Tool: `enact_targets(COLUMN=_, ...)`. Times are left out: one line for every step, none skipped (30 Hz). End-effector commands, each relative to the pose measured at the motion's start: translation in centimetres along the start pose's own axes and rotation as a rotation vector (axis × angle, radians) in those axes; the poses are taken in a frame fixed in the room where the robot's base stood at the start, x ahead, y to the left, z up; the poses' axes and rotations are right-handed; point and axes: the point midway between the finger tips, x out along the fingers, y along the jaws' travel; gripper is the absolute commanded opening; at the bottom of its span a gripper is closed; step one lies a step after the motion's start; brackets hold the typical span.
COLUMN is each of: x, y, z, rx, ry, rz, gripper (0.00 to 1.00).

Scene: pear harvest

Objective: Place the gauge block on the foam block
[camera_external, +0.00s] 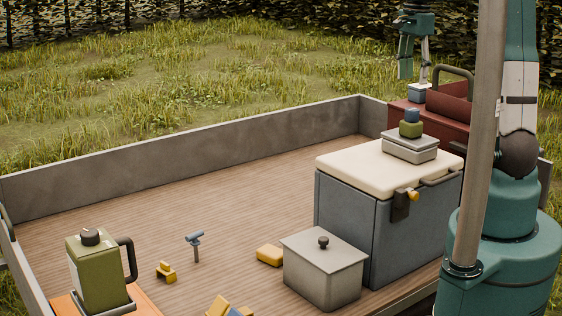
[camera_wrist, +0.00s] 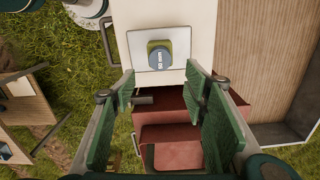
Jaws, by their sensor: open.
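A blue-grey piece with dark lettering, apparently the gauge block (camera_external: 411,115), rests on top of a green block, apparently the foam block (camera_external: 411,129). In the wrist view the lettered piece (camera_wrist: 159,60) lies over the green block (camera_wrist: 151,45), whose edge shows around it. Both stand on a grey box (camera_external: 410,147) on the cream lid of a cooler. My gripper (camera_external: 415,65) is open and empty, raised above the red toolbox behind the cooler. In the wrist view its green fingers (camera_wrist: 165,100) are spread apart, clear of both blocks.
The cooler (camera_external: 335,220) has a cream lid (camera_external: 350,172). A lidded grey bin (camera_external: 325,270), green canister (camera_external: 98,275) and small parts occupy the wooden bed (camera_external: 240,210).

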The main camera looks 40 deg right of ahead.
Motion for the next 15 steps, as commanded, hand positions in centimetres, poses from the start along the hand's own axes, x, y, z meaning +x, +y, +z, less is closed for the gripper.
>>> enact_targets(x=0.00, y=0.00, z=0.00, rx=0.000, ry=0.000, rz=0.000, gripper=0.44)
enact_targets(x=0.01, y=0.00, z=0.00, rx=0.000, ry=0.000, rz=0.000, gripper=0.44)
enact_targets(x=0.01, y=0.00, z=0.00, rx=0.000, ry=0.000, rz=0.000, gripper=0.44)
enact_targets(x=0.01, y=0.00, z=0.00, rx=0.000, ry=0.000, rz=0.000, gripper=0.44)
enact_targets(x=0.01, y=0.00, z=0.00, rx=0.000, ry=0.000, rz=0.000, gripper=0.44)
enact_targets(x=0.01, y=0.00, z=0.00, rx=0.000, ry=0.000, rz=0.000, gripper=0.44)
enact_targets(x=0.01, y=0.00, z=0.00, rx=0.000, ry=0.000, rz=0.000, gripper=0.44)
enact_targets(x=0.02, y=0.00, z=0.00, rx=0.000, ry=0.000, rz=0.000, gripper=0.44)
enact_targets(x=0.02, y=0.00, z=0.00, rx=0.000, ry=0.000, rz=0.000, gripper=0.44)
enact_targets(x=0.02, y=0.00, z=0.00, rx=0.000, ry=0.000, rz=0.000, gripper=0.44)
enact_targets(x=0.01, y=0.00, z=0.02, rx=-0.001, ry=0.000, rz=0.000, gripper=0.44)
enact_targets(x=-0.02, y=0.02, z=0.07, rx=-0.002, ry=0.000, rz=-0.001, gripper=0.44)
enact_targets(x=-0.04, y=0.03, z=0.14, rx=-0.005, ry=0.001, rz=-0.002, gripper=0.44)
enact_targets(x=-0.09, y=0.05, z=0.23, rx=-0.008, ry=0.001, rz=-0.003, gripper=0.44)
enact_targets(x=-0.17, y=0.10, z=0.40, rx=-0.014, ry=0.002, rz=-0.005, gripper=0.44)
